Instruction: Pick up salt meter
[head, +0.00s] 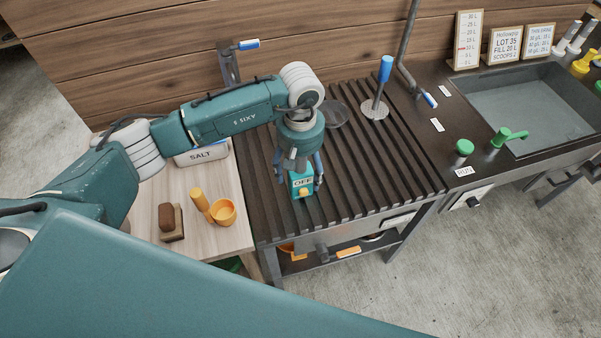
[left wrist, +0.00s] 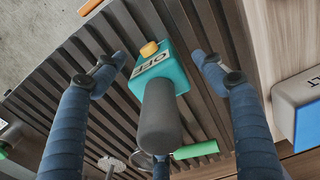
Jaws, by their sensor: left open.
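The salt meter (head: 303,184), a teal box with an OFF display and a yellow button, is on the dark slatted bench top (head: 395,165). My left gripper (head: 299,172) is above it, pointing down, with blue fingers on either side. In the left wrist view the salt meter (left wrist: 178,76) shows its dark grey cylindrical handle (left wrist: 158,118) rising toward the camera. The left gripper (left wrist: 159,62) is open, and gaps show between both fingers and the meter. My wrist hides part of the meter in the head view. My right gripper is not in view.
A blue-and-white SALT box (head: 204,153), a yellow scoop (head: 222,211) and a brush (head: 171,222) are on the pale table at left. A blue-handled tool (head: 381,85) stands behind on the slats. A sink (head: 530,105) is at right. The slats right of the meter are clear.

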